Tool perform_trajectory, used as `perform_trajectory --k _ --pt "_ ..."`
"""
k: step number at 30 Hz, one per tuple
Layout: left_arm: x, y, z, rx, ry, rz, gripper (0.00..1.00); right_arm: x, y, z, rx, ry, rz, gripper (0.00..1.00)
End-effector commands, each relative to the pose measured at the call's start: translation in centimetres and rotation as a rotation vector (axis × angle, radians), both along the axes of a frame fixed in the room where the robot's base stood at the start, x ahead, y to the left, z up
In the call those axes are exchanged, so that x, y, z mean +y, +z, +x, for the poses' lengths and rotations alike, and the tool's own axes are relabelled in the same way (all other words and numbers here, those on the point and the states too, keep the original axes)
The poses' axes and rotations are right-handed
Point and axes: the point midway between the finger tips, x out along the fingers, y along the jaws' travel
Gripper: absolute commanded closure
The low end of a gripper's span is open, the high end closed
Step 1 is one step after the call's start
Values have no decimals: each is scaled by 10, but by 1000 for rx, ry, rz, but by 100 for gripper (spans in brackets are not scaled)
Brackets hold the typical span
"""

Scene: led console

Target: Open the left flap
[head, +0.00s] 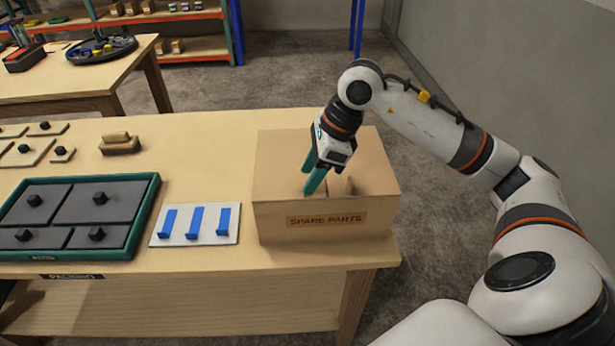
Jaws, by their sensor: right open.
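The cardboard box (280,222), labelled "SPARE PARTS", stands at the right end of the wooden table. Its top looks mostly covered by flaps. The left flap (277,165) appears to lie flat. A small darker, raised-looking patch (341,186) shows on the top right of my gripper's fingers; I cannot tell what it is. My right gripper (309,180) is open, with teal fingers pointing down over the middle of the box top. I cannot tell whether the fingertips touch the cardboard. The gripper hides part of the top. My left gripper is not in view.
Left of the box lies a white plate (228,238) with blue strips. Beyond it is a green-framed tray (146,208) with grey knobbed panels. Small tan blocks (119,146) lie behind. A second table (70,97) and shelves stand at the back left.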

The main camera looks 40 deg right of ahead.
Motion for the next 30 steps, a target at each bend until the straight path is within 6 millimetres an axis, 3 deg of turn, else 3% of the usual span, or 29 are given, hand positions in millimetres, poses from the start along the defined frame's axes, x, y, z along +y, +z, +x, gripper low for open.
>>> perform_trajectory --k 6,15,24,30 --pt "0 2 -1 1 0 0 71 7 -18 4 2 0 1 55" --pt "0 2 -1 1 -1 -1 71 7 -20 4 1 0 0 55" --pt "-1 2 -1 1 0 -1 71 7 -20 4 0 0 1 100" --pt "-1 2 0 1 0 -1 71 7 -19 5 0 -1 1 100"
